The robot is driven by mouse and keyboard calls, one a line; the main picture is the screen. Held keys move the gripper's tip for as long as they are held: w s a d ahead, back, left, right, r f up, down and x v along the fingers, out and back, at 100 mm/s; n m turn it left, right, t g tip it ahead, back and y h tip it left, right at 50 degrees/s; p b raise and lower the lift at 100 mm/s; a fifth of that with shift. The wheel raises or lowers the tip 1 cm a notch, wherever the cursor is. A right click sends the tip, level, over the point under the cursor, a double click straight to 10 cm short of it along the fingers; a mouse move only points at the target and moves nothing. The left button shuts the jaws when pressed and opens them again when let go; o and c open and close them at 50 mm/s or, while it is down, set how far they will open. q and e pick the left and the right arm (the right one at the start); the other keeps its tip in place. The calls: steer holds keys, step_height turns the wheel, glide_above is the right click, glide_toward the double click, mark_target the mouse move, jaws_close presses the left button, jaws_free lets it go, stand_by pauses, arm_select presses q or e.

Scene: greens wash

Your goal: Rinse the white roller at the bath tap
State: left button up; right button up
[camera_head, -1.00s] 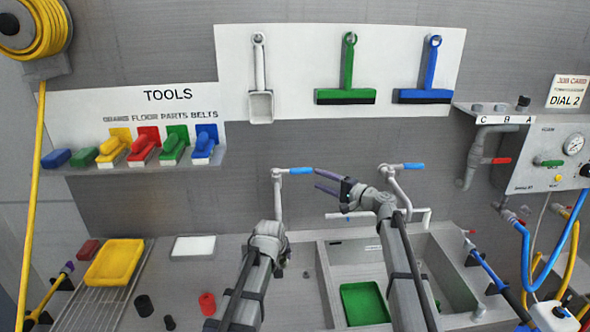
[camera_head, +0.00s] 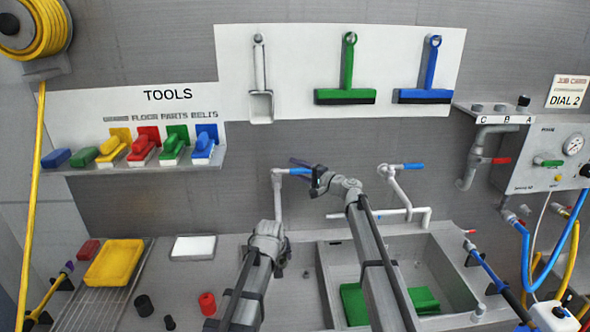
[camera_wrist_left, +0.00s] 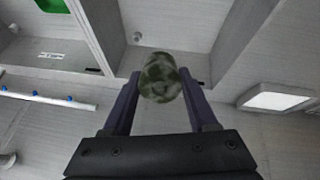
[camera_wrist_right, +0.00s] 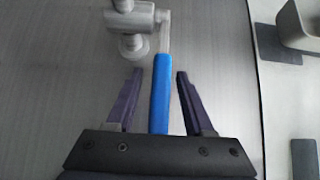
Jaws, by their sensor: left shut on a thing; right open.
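My left gripper (camera_wrist_left: 160,100) is shut on a short roller (camera_wrist_left: 160,78), whose pale surface is mottled with dark green-brown dirt. In the head view the left wrist stands in front of the left tap, and its fingers and the roller are hidden. The left tap (camera_head: 277,195) is a grey pipe on the back wall with a blue lever (camera_wrist_right: 160,92). My right gripper (camera_wrist_right: 157,85) is open, its fingers on either side of that lever, with no clear contact. A second tap (camera_head: 396,188) with a blue lever stands to the right.
A steel sink (camera_head: 455,285) at right holds green pieces (camera_head: 355,303). A yellow tray (camera_head: 114,262) sits on a rack at left, with a white tray (camera_head: 193,247) nearby. Dark cylinders and a red one (camera_head: 207,303) stand on the counter. Hoses hang at right.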

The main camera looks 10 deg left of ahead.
steer(key=shift+w+a, duration=0.2)
steer(key=shift+a, duration=0.1)
jaws_close()
stand_by(0.4)
stand_by(1.0)
